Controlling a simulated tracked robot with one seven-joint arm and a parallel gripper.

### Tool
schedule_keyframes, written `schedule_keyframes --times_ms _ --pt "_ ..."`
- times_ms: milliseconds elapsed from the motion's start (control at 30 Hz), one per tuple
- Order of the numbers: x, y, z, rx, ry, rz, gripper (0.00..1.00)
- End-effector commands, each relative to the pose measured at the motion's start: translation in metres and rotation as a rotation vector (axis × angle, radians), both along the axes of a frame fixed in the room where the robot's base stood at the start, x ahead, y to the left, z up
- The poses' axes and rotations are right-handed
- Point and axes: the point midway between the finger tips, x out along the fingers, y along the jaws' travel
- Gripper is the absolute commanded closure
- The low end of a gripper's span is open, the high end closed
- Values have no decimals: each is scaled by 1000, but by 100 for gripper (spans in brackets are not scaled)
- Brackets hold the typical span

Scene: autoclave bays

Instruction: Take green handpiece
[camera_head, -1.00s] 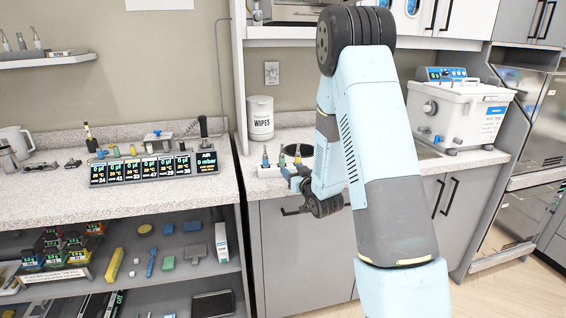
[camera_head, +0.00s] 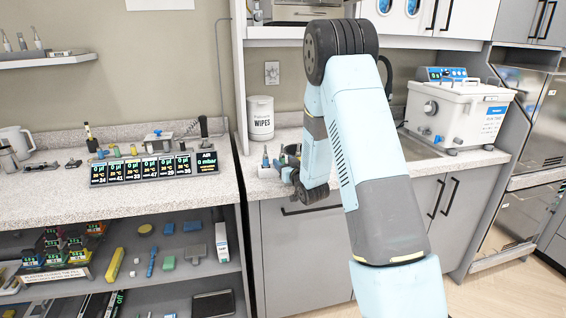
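A white holder (camera_head: 268,172) stands at the front edge of the counter with a few small upright handpieces in it. One with a bluish tip (camera_head: 265,157) is at its left. Beside it is a handpiece that looks green (camera_head: 282,158), though it is too small to be sure of the colour. My gripper (camera_head: 290,176) is at the holder's right front, low and close to the handpieces. My wrist and forearm cover the holder's right side. The fingers are too small and dark to tell whether they are open or shut, or touching a handpiece.
A white wipes canister (camera_head: 260,118) stands behind the holder. A dark round basin opening lies behind my arm. A white bath unit (camera_head: 458,112) stands at the right. The left counter bears a row of small displays (camera_head: 140,168). A shelf below holds several small items.

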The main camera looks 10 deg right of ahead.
Motion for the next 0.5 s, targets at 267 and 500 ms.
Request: schedule_keyframes --times_ms 267,500 --pt "0 0 0 0 0 0 72" --pt "0 -1 0 0 0 0 95"
